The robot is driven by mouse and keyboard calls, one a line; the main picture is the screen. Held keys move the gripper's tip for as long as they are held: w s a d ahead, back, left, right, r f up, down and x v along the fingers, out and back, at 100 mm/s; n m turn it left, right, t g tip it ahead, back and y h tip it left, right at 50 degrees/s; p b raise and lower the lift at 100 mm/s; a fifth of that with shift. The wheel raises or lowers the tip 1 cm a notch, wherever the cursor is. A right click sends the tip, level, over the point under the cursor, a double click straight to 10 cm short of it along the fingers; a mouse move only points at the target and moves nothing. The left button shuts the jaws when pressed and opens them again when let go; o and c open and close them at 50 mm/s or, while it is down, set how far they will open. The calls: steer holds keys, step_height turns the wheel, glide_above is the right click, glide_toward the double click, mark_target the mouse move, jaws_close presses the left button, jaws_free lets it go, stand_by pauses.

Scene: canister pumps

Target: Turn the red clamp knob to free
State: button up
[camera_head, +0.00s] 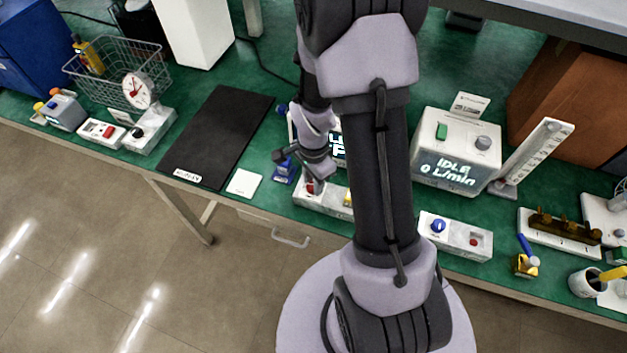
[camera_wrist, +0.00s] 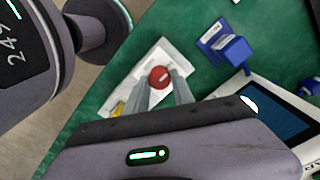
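The red clamp knob (camera_wrist: 159,77) is a round knob on a white control box (camera_wrist: 130,87). In the head view the knob (camera_head: 312,187) shows just below my gripper (camera_head: 318,176), on the front part of the bench. In the wrist view my two grey fingers (camera_wrist: 160,85) stand apart, one on each side of the knob, with their tips close to its edges. I cannot tell whether they touch it or are clear of it. Any pointer or label showing the knob's setting is not readable.
A yellow part (camera_wrist: 117,108) sits on the same box. A blue block (camera_wrist: 232,50) on a blue base stands close by. A device with a dark screen (camera_wrist: 270,110) is behind. A black mat (camera_head: 222,135) lies left; another box with a blue knob (camera_head: 438,226) is right.

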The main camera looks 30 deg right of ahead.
jaws_close()
steer(key=shift+n, duration=0.3)
steer(key=n, duration=0.3)
steer(key=shift+n, duration=0.4)
steer(key=n, duration=0.3)
steer(key=shift+w+n, duration=0.1)
steer(key=shift+n, duration=0.3)
steer(key=n, duration=0.5)
steer(key=shift+a, duration=0.1)
steer(key=shift+n+p, duration=0.4)
steer(key=shift+n, duration=1.9)
